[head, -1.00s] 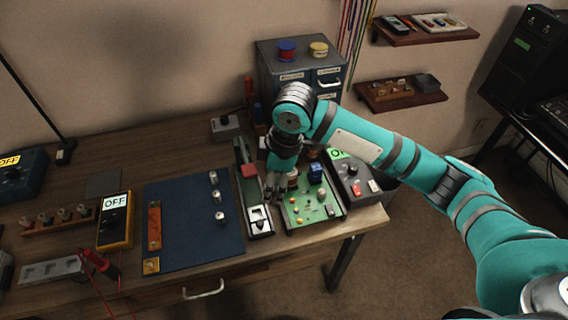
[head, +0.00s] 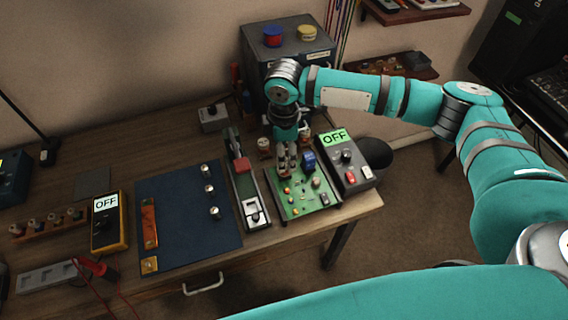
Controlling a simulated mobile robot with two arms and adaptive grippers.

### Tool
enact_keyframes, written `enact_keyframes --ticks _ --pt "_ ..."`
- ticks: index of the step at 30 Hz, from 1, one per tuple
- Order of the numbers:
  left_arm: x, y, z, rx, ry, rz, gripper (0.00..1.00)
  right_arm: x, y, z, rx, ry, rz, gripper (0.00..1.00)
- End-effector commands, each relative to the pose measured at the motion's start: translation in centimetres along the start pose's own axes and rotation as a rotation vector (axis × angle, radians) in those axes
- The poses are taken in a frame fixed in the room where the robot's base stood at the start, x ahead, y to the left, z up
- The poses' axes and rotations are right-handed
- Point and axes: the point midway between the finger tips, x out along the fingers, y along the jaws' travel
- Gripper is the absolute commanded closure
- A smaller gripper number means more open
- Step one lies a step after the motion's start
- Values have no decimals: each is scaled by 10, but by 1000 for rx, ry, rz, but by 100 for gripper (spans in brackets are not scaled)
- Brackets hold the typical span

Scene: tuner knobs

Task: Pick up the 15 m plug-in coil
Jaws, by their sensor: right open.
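Several small coil-like pieces with pale tops stand in a wooden rack (head: 47,224) at the left of the bench; I cannot read any band marks. Another pale-and-brown coil-like piece (head: 264,146) stands just left of my right gripper, at the back of the green circuit board (head: 302,204). I cannot tell which is the 15 m coil. My right gripper (head: 287,172) points down over the board's back left corner, open, with its fingers apart. Whether it touches the board or a part there is unclear. My left gripper is not in view.
A blue part (head: 309,160) stands on the board, close right of the gripper. A slide unit (head: 246,188) lies left of the board. A grey cabinet (head: 290,62) stands behind. The blue mat (head: 180,225) is mostly clear.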

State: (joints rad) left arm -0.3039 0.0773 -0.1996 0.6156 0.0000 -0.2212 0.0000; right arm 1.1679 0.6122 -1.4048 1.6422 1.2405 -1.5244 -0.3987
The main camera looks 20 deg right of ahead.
Motion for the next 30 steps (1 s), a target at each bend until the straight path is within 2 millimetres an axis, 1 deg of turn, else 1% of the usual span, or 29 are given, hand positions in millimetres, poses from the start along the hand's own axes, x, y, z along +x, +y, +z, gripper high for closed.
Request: enact_keyframes --ticks 3,8,12,16,19,25,30 --pt "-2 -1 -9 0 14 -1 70 9 0 0 0 0 1 41" --pt "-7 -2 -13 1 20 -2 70 20 2 1 1 -2 -1 41" --pt "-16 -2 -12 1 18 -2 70 40 8 3 1 -2 -1 41" --pt "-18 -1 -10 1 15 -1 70 58 7 3 -1 -2 -1 41" --pt "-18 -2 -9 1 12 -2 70 63 8 3 -1 -1 2 41" --pt "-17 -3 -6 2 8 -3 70 64 8 3 -1 -1 2 41" --pt "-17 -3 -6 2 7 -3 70 64 8 3 -1 0 2 63"
